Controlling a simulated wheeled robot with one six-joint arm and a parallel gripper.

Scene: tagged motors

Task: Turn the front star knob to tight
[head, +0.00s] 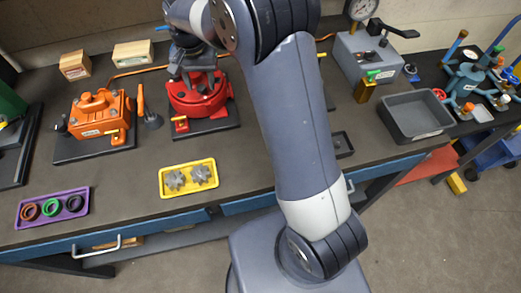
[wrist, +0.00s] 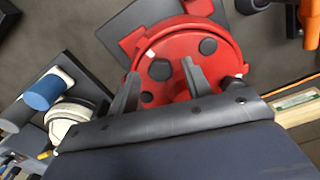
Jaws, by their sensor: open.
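A red round motor housing (head: 203,108) stands on a dark base plate left of my arm in the head view. In the wrist view its red top (wrist: 175,50) shows several dark round spots; I cannot tell whether one is a knob. My gripper (wrist: 160,70) is open over this top, its two grey fingers apart with nothing seen held between them. In the head view my gripper (head: 192,75) is above the red housing and hides part of it. Two grey star-shaped pieces (head: 176,180) lie in a yellow tray (head: 187,192) in front of it.
An orange motor (head: 100,115) stands on its plate to the left. A purple tray (head: 53,208) with coloured rings lies at the front left. A grey bin (head: 415,115) and a grey box unit (head: 366,57) are to the right. Dark bench top is clear around the yellow tray.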

